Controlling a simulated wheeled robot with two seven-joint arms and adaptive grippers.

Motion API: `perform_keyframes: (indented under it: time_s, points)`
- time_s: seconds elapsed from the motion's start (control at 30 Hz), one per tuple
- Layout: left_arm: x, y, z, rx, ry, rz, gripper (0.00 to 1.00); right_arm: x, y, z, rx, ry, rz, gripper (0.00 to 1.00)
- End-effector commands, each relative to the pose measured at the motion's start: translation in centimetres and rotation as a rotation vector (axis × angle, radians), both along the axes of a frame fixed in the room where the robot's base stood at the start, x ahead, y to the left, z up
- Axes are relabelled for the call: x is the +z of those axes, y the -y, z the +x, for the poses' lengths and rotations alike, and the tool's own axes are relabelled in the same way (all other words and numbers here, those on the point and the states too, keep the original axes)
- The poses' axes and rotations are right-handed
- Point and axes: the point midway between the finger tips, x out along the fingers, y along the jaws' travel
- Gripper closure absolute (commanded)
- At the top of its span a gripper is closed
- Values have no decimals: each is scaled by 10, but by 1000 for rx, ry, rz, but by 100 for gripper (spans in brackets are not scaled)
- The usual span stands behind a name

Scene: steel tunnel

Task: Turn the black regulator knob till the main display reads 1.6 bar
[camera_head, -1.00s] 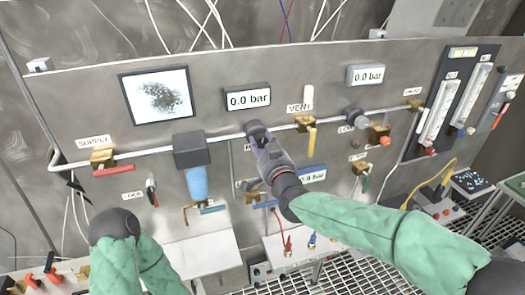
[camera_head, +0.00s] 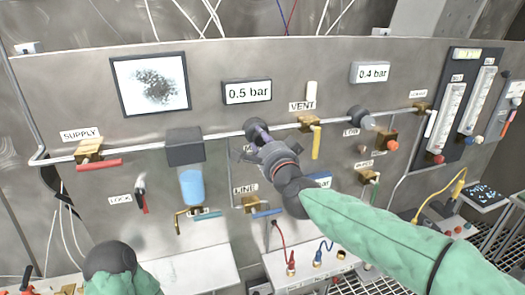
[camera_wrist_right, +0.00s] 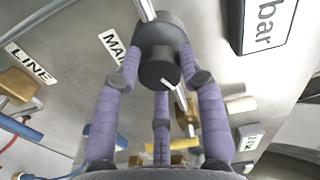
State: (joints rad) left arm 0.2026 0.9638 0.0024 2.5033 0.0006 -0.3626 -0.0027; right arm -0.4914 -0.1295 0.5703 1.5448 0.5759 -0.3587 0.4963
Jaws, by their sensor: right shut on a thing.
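The black regulator knob (camera_head: 256,129) sits on the pipe under the middle display (camera_head: 247,92), which reads 0.5 bar. In the right wrist view the knob (camera_wrist_right: 160,75) is a dark cylinder with a pale line on its face. My right gripper (camera_head: 259,136) has its purple fingers closed around the knob, which they partly hide in the head view. In the right wrist view, the fingers of my right gripper (camera_wrist_right: 160,60) touch the knob's sides. My left arm shows at the lower left, but its gripper is out of sight.
A second display (camera_head: 370,73) to the right reads 0.4 bar. Brass valves line the pipe: a red-handled supply valve (camera_head: 98,165) and a yellow-handled vent valve (camera_head: 316,142). A blue filter bowl (camera_head: 192,187) hangs left of the knob. My right forearm covers part of a lower display (camera_head: 320,181).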

Motion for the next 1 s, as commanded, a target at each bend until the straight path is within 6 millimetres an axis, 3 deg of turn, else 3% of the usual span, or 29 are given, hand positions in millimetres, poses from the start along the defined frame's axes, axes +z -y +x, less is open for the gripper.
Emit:
perform_keyframes:
  time_s: [0.3, 1.0]
  points:
    - [-26, 0, 0, 0, 0, 0, 100, 4, 5, 1, -9, -79, 293, 92]
    - [-65, 0, 0, 0, 0, 0, 100, 1, 4, 1, -7, -287, 924, 92]
